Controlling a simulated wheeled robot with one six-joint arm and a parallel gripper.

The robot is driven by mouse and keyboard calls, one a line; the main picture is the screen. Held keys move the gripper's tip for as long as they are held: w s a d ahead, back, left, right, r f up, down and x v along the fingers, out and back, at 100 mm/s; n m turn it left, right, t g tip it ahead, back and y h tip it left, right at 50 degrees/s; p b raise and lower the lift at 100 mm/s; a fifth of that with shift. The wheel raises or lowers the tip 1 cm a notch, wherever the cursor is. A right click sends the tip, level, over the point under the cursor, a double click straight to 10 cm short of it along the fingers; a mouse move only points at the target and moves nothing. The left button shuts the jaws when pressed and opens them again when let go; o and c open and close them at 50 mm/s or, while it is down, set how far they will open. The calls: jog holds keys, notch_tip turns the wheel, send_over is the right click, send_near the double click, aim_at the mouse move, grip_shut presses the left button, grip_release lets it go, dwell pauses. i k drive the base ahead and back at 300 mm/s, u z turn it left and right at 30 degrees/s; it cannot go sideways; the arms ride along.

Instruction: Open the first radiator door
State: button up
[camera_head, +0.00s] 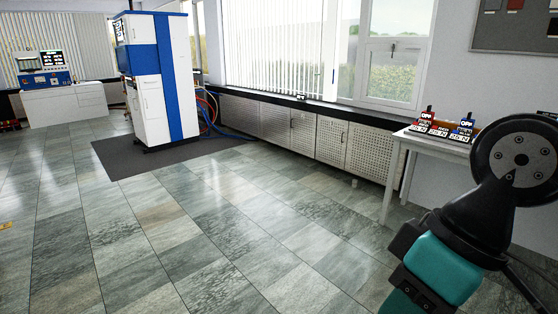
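A row of low, pale radiator doors with perforated panels runs along the wall under the windows. The nearest door (369,152) is at the right end of the row, close to a white table. Another door (303,132) and a further one (275,124) sit to its left. They look shut. Small dark marks show at some door edges, but I cannot tell which are handles. I cannot tell which door counts as the first. Links of my arm show at the lower right, well in front of the doors. My gripper is outside the picture.
A white table (439,144) with several small coloured devices stands right of the doors. A tall blue and white machine (158,80) stands on a dark mat (110,160), with hoses beside it. A white bench (66,106) is at the far left. The tiled floor between is clear.

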aim_at(332, 135)
jog(key=i, duration=2.6)
jog(key=z, duration=0.15)
jog(key=i, duration=2.75)
jog(key=z, duration=0.35)
jog(key=i, duration=1.75)
jog(key=z, duration=0.1)
